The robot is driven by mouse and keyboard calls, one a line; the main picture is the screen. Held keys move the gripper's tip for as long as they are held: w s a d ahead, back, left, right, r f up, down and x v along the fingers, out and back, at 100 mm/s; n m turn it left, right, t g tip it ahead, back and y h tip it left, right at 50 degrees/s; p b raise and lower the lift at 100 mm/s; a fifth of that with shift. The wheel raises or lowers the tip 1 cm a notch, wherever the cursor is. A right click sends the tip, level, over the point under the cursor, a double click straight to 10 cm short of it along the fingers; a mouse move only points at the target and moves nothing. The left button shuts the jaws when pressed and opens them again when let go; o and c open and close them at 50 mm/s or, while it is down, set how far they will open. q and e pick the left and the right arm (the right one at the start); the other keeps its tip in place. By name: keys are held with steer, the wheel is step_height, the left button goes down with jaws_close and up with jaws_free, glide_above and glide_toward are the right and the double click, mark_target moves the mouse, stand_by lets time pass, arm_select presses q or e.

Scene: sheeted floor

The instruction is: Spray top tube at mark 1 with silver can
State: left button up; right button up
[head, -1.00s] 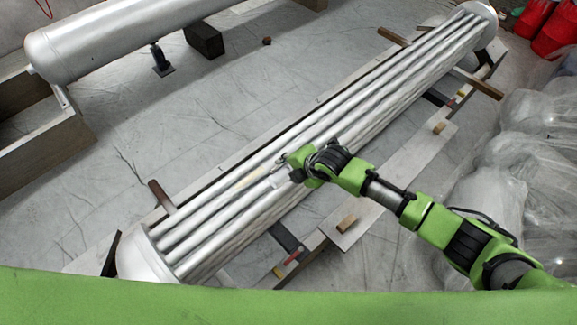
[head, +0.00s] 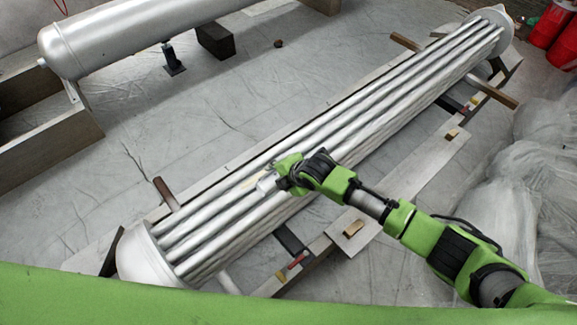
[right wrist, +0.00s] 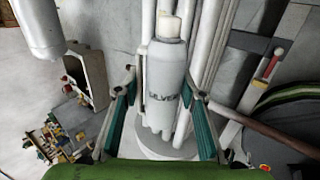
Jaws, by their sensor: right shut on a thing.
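The tubes (head: 380,105) are long, silver and parallel. I cannot read any mark number. My left gripper is not in view.
A rounded end cap (head: 150,258) closes the near end of the bundle. A large silver cylinder (head: 130,35) lies at upper left. Wooden blocks (head: 353,229) and boards lie beside the bundle. Plastic-wrapped items (head: 505,225) and red containers (head: 548,25) are on the right.

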mark_target(264, 187)
arm_select(q)
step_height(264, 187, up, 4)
steer(key=p, duration=0.3)
arm_select(e)
steer(key=s+a, duration=1.2)
steer(key=shift+s+a, duration=0.15)
steer(key=shift+a, duration=0.05)
steer(key=c, duration=0.6)
steer(key=w+d, duration=0.8)
steer(key=shift+w+d+p, duration=0.2)
steer(key=shift+p, duration=0.2)
steer(key=shift+c, duration=0.2)
steer(key=w+d+b, duration=0.3)
steer(key=w+d, duration=0.4)
steer(key=shift+f+b, duration=0.15)
steer(key=shift+b, duration=0.15)
steer(key=shift+w+d, duration=0.3)
steer(key=shift+w, duration=0.05)
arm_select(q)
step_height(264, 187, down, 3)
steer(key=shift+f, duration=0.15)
arm_select(e)
steer(key=o, duration=0.7)
steer(key=shift+c, duration=0.2)
